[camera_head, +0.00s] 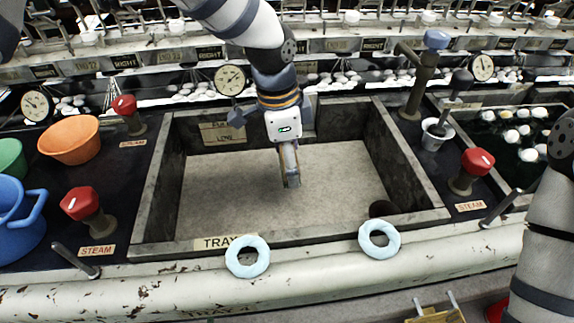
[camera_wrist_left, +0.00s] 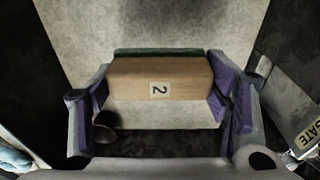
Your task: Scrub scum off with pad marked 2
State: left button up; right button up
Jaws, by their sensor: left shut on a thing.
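My left gripper (camera_head: 289,175) reaches down into the middle of the stone-walled basin (camera_head: 408,187), labelled as a tray. In the left wrist view, the left gripper (camera_wrist_left: 162,92) is shut on the pad marked 2 (camera_wrist_left: 135,78), a wooden block with a dark green edge along its far side. Its purple finger pads press on the block's two ends. The pale speckled basin floor (camera_head: 225,190) shows beyond it. I cannot tell whether the pad touches the floor. No distinct scum patch stands out. My right gripper is out of view; only part of my right arm shows at the right edge.
Two pale blue rings (camera_head: 247,257) lie on the front ledge. Red steam knobs (camera_head: 82,204) flank the basin. A dark round hole (camera_head: 382,209) is at its front right corner.

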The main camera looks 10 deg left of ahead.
pick_arm(q)
jog(key=shift+r, duration=1)
